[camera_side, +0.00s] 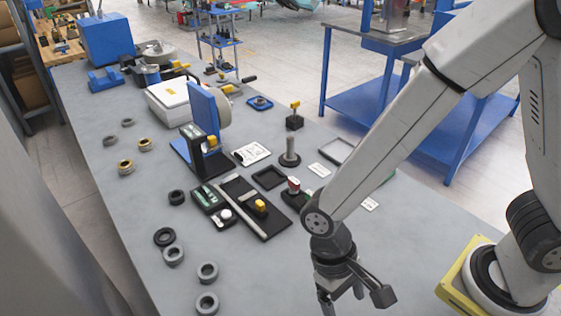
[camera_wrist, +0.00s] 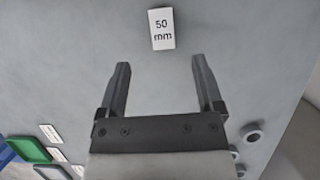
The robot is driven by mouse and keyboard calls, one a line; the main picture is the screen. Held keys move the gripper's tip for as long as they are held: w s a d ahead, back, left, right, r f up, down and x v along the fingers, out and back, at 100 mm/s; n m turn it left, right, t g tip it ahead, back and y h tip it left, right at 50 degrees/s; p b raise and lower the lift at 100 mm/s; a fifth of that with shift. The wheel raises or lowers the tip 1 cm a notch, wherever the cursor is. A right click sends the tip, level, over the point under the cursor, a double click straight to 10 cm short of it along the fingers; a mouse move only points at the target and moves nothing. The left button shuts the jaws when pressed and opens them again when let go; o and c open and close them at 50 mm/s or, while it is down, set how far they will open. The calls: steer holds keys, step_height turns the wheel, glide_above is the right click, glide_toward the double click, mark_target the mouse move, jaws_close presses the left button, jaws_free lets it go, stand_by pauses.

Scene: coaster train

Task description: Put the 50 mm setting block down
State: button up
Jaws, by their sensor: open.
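A white rectangular piece marked "50 mm" (camera_wrist: 162,29) lies on the grey table at the top of the wrist view. I cannot tell whether it is the setting block or a flat label. It is just beyond my gripper's fingertips and apart from them. My gripper (camera_wrist: 160,63) is open, with nothing between its two fingers. In the side view my gripper (camera_side: 341,298) points down at the bottom of the picture, over the front of the table, its tips near the lower border. I cannot pick out the 50 mm setting block for certain in the side view.
Several rings (camera_side: 207,271) lie at the table's lower left. A black plate with a yellow piece (camera_side: 261,206), a grey post on a round base (camera_side: 290,151) and a blue upright stand (camera_side: 203,112) are further back. Bare table surrounds the marked piece.

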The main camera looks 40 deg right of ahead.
steer(key=shift+f, duration=0.1)
steer(key=shift+x, duration=1.2)
steer(key=shift+s+f, duration=0.1)
steer(key=shift+f, duration=0.05)
steer(key=shift+x, duration=2.45)
steer(key=shift+a, duration=0.1)
jaws_close()
